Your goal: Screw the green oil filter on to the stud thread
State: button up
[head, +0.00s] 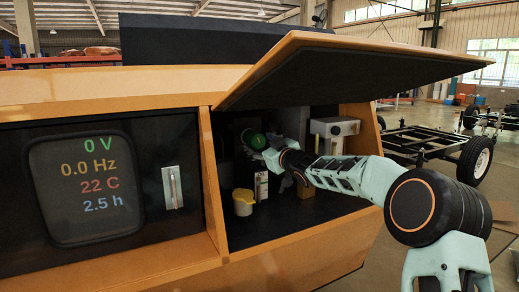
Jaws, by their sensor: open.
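The green oil filter (256,142) shows as a small green round shape deep in the open bay of the orange cabinet. My gripper (267,150) reaches in from the right and its tip is right beside the filter. The jaws are open, but they are small and partly blocked by my wrist. I cannot tell whether they touch the filter or stand around it. I do not see the stud thread; I cannot tell whether the filter is on it.
A yellow-capped pot (243,197) and a narrow white part (262,186) stand below my gripper. A pale box (334,127) is at the bay's right. The raised lid (345,68) hangs over my arm. A display panel (92,186) is on the left.

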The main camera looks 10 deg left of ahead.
jog(key=shift+n, duration=0.5)
jog(key=shift+p, duration=0.45)
dwell(0.5)
jog(key=c, duration=1.2)
jog(key=shift+r, duration=0.2)
jog(key=c, duration=0.3)
jog(key=m+p, duration=0.3)
jog(key=p, duration=0.1)
jog(key=shift+r, duration=0.15)
jog(key=shift+m+p, duration=0.8)
jog(key=shift+m, duration=0.3)
